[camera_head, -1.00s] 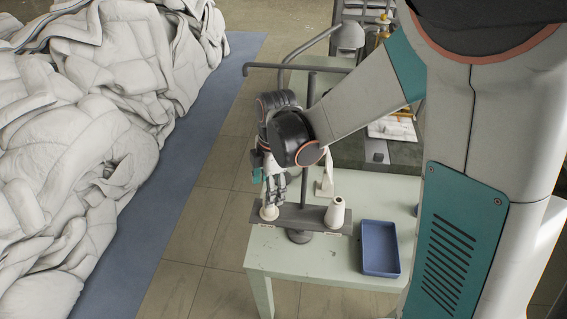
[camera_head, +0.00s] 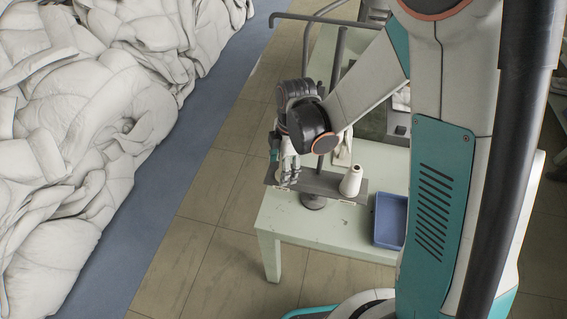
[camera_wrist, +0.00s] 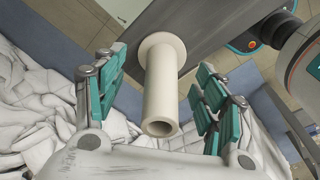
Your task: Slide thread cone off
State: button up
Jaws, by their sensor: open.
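My gripper (camera_wrist: 157,80) is open, with its teal-padded fingers on either side of a cream hollow tube with a round flange (camera_wrist: 160,85). I see gaps between the tube and both fingers. The flange sits against the dark bar of the stand (camera_wrist: 205,22). I cannot tell whether this tube is a bare cone core or a holder. In the head view my gripper (camera_head: 288,172) is over the left end of the stand's bar (camera_head: 322,184) and hides most of the tube. A white thread cone (camera_head: 351,180) stands upright on the bar's right end.
The stand is on a pale green table (camera_head: 300,230). A blue tray (camera_head: 391,218) lies at the table's right, beside my body. White duvet heaps (camera_head: 80,130) fill the left, on a blue mat (camera_head: 165,215). Tiled floor lies between mat and table.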

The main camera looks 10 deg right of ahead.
jog(key=c, duration=1.2)
jog(key=shift+r, duration=0.1)
jog(key=shift+r+p, duration=2.3)
jog(key=shift+r, duration=1.4)
